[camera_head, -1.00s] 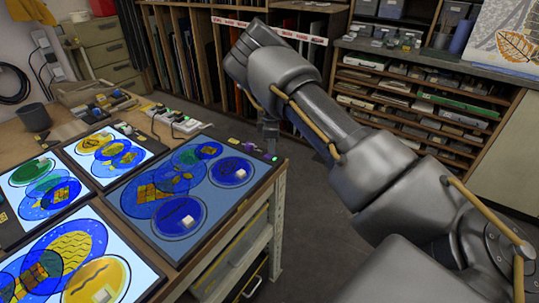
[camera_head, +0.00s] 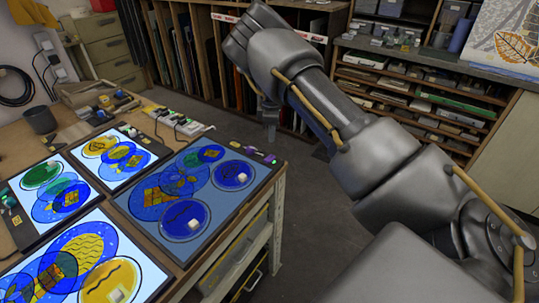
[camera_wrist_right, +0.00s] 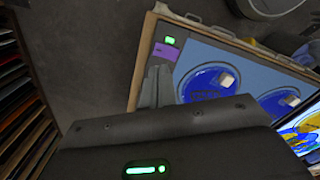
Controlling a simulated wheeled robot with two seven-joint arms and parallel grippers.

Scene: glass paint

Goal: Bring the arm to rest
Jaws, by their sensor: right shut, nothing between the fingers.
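My right arm reaches in from the right in the head view, above the floor beside the table. My right gripper (camera_head: 270,132) points down just beyond the table's far right corner, with its fingers together and nothing held. In the right wrist view my right gripper (camera_wrist_right: 156,86) shows its closed fingers, overlapping the edge of the nearest panel. My left gripper is not in view.
The wooden table (camera_head: 271,197) holds several glowing panels with blue and yellow painted glass. The dark blue panel (camera_head: 225,210) is closest to my right arm. A power strip (camera_head: 190,129) lies behind it. Shelves (camera_head: 410,90) line the back; floor is clear right of the table.

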